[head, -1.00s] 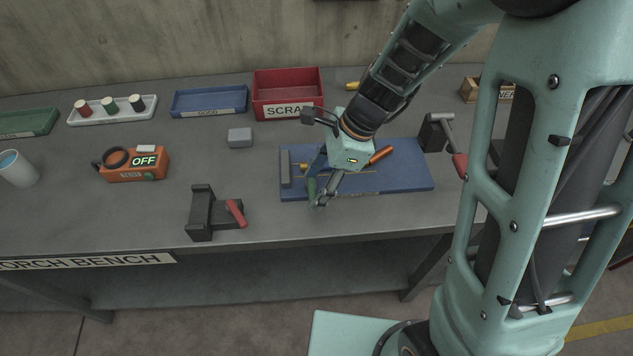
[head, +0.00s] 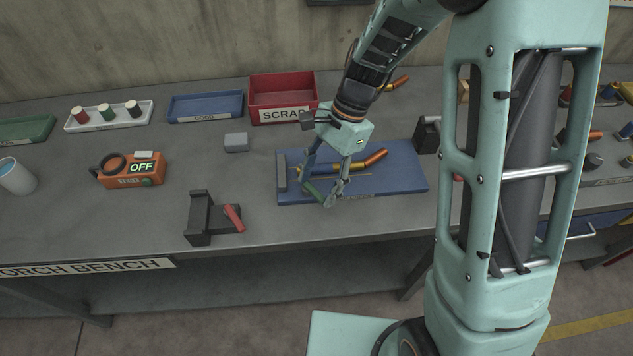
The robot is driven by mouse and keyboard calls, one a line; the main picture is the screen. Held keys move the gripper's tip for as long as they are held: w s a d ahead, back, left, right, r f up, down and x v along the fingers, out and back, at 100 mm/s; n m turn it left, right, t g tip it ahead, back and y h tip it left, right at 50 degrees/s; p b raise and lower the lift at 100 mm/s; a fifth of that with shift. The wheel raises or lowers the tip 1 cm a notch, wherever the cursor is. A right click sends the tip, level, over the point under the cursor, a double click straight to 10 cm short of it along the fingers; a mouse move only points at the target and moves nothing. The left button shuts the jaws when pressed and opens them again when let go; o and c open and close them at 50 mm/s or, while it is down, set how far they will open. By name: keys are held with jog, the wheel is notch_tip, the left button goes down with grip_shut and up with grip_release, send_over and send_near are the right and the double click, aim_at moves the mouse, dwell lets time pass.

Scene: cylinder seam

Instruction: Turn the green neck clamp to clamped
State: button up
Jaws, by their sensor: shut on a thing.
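The green neck clamp (head: 314,191) shows as a short green handle at the front left of the blue mat (head: 405,182), slanting down to the right. My gripper (head: 318,197) reaches down from above with a finger on each side of the handle and is shut on it. The fingers hide parts of the handle.
A grey block (head: 282,172) stands at the mat's left edge. A dark vise with a red handle (head: 200,222) is to the left. The red scrap bin (head: 283,97) and blue tray (head: 205,106) are behind. The orange tester (head: 130,170) reads OFF.

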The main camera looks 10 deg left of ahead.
jog(key=n, duration=0.2)
jog(key=w+n+h, duration=0.1)
jog(key=n+h, duration=0.1)
jog(key=n, duration=0.1)
jog(key=shift+w+n+g+p, duration=0.25)
jog(key=shift+n+g+p, duration=0.05)
jog(key=shift+g, duration=0.1)
jog(key=n+h, duration=0.1)
jog(key=n, duration=0.1)
jog(key=w+n+h, duration=0.1)
jog(key=n, duration=0.2)
jog(key=shift+w+a, duration=0.2)
jog(key=shift+n, duration=0.4)
jog(key=o, duration=1.2)
jog(key=shift+c, duration=0.2)
jog(key=v, duration=1.2)
jog(key=shift+w, duration=0.1)
